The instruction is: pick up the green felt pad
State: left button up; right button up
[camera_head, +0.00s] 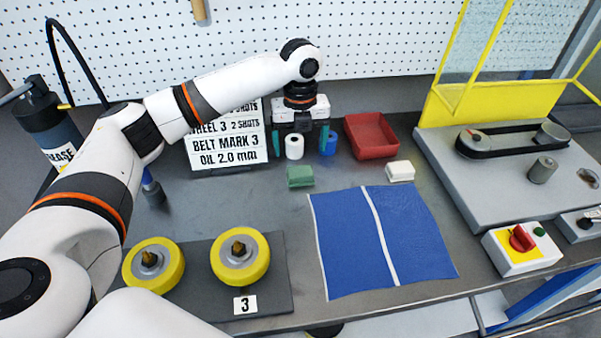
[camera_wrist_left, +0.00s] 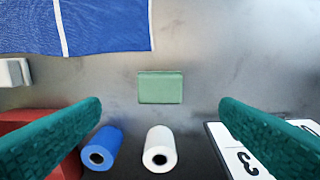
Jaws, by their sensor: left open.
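The green felt pad (camera_head: 300,176) lies flat on the grey table in the head view, just in front of the white and blue rolls. It also shows in the left wrist view (camera_wrist_left: 160,87), centred between and beyond the fingertips. My left gripper (camera_head: 301,146) points down above the rolls, behind the pad. Its green-lined fingers stand wide apart in the wrist view (camera_wrist_left: 160,108), with nothing held between them. My right gripper is not in view.
A white roll (camera_head: 294,147) and a blue roll (camera_head: 329,143) stand under the gripper. A red bin (camera_head: 370,134), a white block (camera_head: 401,171) and a blue cloth (camera_head: 345,240) lie to the right. A sign board (camera_head: 228,155) stands left; yellow wheels (camera_head: 241,257) are in front.

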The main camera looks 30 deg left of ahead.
aim_at(300, 171)
pick_arm(q)
notch_tip(300, 171, down, 3)
jog(key=shift+r, duration=0.2)
jog(key=shift+f, duration=0.55)
notch_tip(300, 171, down, 5)
jog(key=shift+w+r+p, duration=0.1)
jog(key=shift+p, duration=0.65)
jog(key=c, duration=1.1)
